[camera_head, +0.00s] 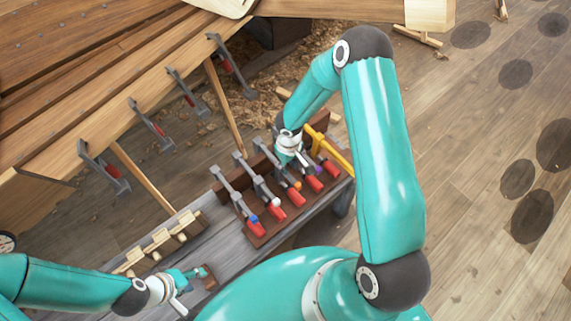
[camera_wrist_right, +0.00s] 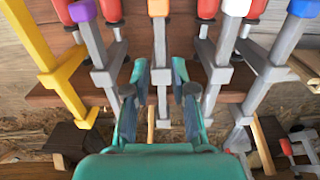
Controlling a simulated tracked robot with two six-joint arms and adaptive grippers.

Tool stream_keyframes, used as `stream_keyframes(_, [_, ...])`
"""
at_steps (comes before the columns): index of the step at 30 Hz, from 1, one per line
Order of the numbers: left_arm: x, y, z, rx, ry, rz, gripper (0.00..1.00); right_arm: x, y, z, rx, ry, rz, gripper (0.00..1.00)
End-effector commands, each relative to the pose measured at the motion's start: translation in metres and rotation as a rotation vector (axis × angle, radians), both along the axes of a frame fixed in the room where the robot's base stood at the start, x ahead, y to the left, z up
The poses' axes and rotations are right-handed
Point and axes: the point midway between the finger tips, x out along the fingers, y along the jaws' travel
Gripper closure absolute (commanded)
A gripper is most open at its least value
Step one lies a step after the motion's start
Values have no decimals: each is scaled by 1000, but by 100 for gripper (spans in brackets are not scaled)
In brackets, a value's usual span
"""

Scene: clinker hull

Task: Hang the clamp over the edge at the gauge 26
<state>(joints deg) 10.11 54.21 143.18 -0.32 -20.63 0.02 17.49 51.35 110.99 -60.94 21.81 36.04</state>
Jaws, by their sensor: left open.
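Several grey bar clamps with red handles stand in a brown rack (camera_head: 256,240) on the bench. Their coloured ends include blue, white, orange and purple; a yellow clamp (camera_head: 335,152) stands at the right end. My right gripper (camera_wrist_right: 160,90) is open above the rack, its fingers on either side of the bar of the orange-ended clamp (camera_wrist_right: 160,40). Contact cannot be told. The hull's plank edge (camera_head: 62,147) runs along the left, with several clamps (camera_head: 152,126) hanging on it. No number 26 is legible. My left gripper (camera_head: 192,277) is open, low over the bench.
The purple-ended clamp (camera_wrist_right: 95,45) and white-ended clamp (camera_wrist_right: 222,50) stand close on either side of the right fingers. Thin wooden props (camera_head: 145,178) stand below the hull. Open floor lies to the right.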

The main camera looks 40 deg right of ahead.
Motion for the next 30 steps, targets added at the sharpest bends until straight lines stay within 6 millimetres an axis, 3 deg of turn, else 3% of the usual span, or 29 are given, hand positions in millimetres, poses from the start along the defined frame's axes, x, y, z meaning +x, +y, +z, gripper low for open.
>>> stream_keyframes(1, [0,0,-14,0,1,0,54,0,0,-12,0,0,0,75])
stream_keyframes(15, [0,0,-66,0,0,0,54,1,1,-53,0,0,1,75])
stream_keyframes(30, [0,0,-73,0,0,0,54,1,1,-58,0,1,2,75])
